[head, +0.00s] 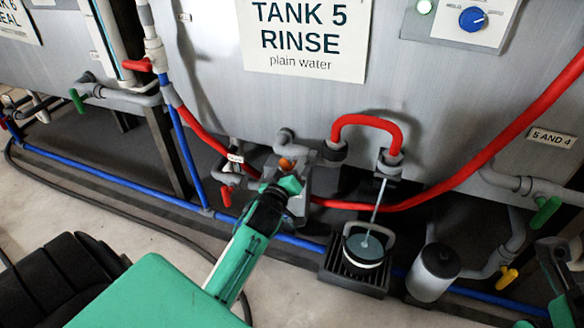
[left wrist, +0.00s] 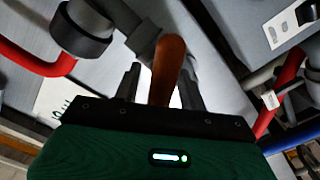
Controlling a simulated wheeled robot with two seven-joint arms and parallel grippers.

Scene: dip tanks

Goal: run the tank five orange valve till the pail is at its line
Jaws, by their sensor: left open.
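The orange valve handle (head: 287,164) is on the grey pipework under the Tank 5 sign (head: 304,38). My left gripper (head: 291,182) is right at it. In the left wrist view the orange handle (left wrist: 168,68) stands between the two open fingers (left wrist: 160,88); I cannot tell whether they touch it. The pail (head: 366,262) stands on a black grated stand (head: 352,284) below an outlet (head: 389,165). A thin pale stream runs from the outlet into it. Dark liquid shows inside; its line cannot be made out. Part of my right gripper (head: 556,268) shows at the right edge, its jaws unclear.
A red hose (head: 450,185) and a blue pipe (head: 290,240) run along the tanks. Other handles are near: red (head: 226,195), green (head: 545,212) and yellow (head: 507,278). A grey canister (head: 433,272) stands right of the pail. A black cable (head: 100,203) lies on the floor.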

